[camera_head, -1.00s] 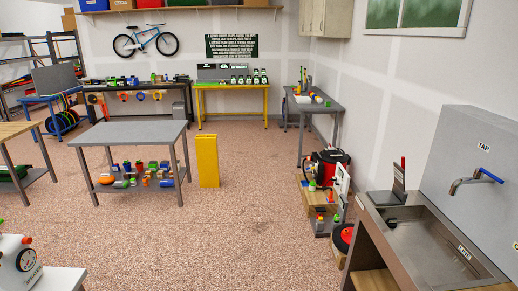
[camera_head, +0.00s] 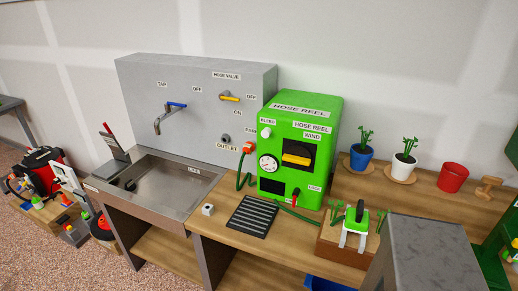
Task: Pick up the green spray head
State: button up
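I cannot pick out a green spray head with certainty. A small green piece with a black upright part (camera_head: 359,216) sits on a white two-legged stand over a wooden box (camera_head: 330,241) on the bench at the right; I cannot tell whether it is the spray head. A large green hose reel housing (camera_head: 321,128) stands on the bench behind it, with a green hose (camera_head: 243,180) and red fittings. My gripper is not in view.
A steel sink (camera_head: 170,187) is left of the reel, below a grey tap panel (camera_head: 195,95). A black slatted grate (camera_head: 251,216) lies on the wooden bench. Potted plants (camera_head: 404,158) and a red pot (camera_head: 452,177) stand at the back right. A grey box-like shape (camera_head: 425,255) blocks the lower right.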

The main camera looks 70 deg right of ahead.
aim_at(357, 221)
jog(key=z, duration=5.15)
jog(key=i, duration=0.15)
jog(key=u, duration=3.2)
jog(key=k, duration=0.95)
jog(key=u, duration=0.2)
jog(key=i, duration=0.75)
jog(key=z, duration=0.05)
